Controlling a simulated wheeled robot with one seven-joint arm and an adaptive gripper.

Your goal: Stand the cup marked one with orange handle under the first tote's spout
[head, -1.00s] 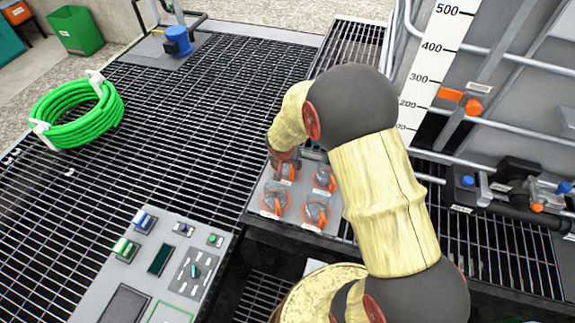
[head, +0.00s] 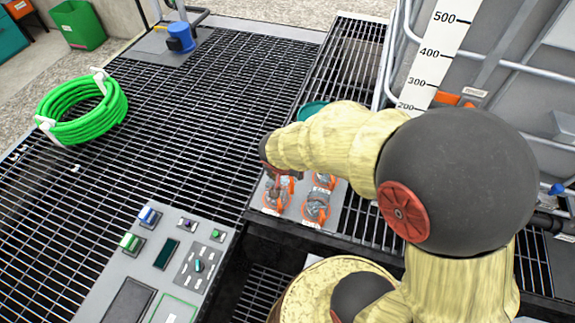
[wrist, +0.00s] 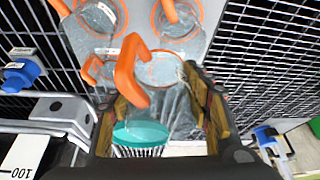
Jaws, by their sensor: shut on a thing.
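My gripper (wrist: 158,92) is shut on a clear cup with an orange handle (wrist: 128,72), seen in the wrist view. In the head view my gripper (head: 272,172) is over the left part of the grey cup tray (head: 337,215), and the held cup is hard to separate from the cups behind it. Other clear cups with orange handles stand on the tray, one at its front right (head: 316,208). Their marks are too small to read. A tote with a numbered scale (head: 430,55) stands at the right. Its spout is mostly hidden by my arm.
A teal round container (head: 311,110) lies behind my wrist. A control panel (head: 187,262) is at the front left. A green hose coil (head: 82,107) and a blue pump (head: 180,38) are on the left grating. Pipes run along the tote. The middle grating is clear.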

